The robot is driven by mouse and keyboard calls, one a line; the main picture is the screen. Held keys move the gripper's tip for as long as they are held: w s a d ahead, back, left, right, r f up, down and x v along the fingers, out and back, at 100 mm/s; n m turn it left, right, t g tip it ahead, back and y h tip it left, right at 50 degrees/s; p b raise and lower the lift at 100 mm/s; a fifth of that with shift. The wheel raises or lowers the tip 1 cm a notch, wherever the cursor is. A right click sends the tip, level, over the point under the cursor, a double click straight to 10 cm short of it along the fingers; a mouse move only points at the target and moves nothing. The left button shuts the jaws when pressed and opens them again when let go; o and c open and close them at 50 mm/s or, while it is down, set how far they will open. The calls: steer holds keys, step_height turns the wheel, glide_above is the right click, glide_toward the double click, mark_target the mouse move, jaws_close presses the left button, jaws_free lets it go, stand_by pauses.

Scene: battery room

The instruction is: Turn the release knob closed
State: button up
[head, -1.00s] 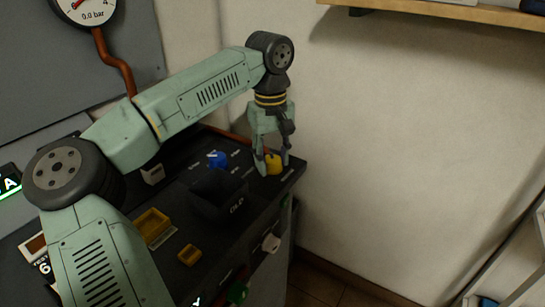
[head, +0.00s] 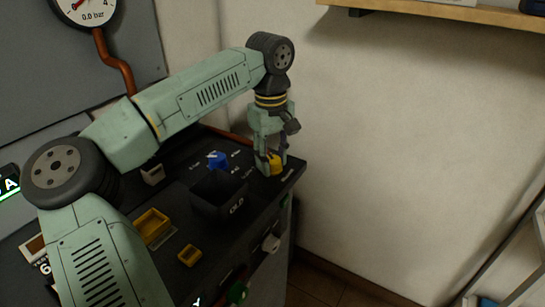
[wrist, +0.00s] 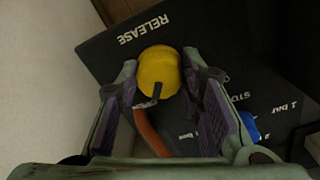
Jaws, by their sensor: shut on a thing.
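The yellow release knob (head: 275,167) stands at the far right corner of the dark bench top, below my gripper (head: 272,158). My gripper points down and its fingers are shut on the knob, one on each side. In the wrist view the round knob (wrist: 159,70) shows between the fingertips, beside the white RELEASE lettering. A dark pointer mark shows on the knob's near edge. The fingers hide part of the knob's sides.
A blue knob (head: 217,160) stands left of the release knob, and its edge shows in the wrist view. A black OLD bin (head: 219,196) and yellow trays (head: 152,226) are nearer. A pressure gauge (head: 88,8) reads 0.0 bar. A wall is close on the right.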

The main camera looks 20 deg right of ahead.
steer(key=n, duration=0.4)
steer(key=shift+n, duration=0.3)
steer(key=n, duration=0.3)
steer(key=shift+n, duration=0.4)
steer(key=n, duration=0.4)
steer(key=shift+w, duration=0.1)
steer(key=shift+n, duration=1.8)
steer(key=o, duration=1.2)
steer(key=shift+d, duration=0.1)
steer(key=shift+c, duration=0.2)
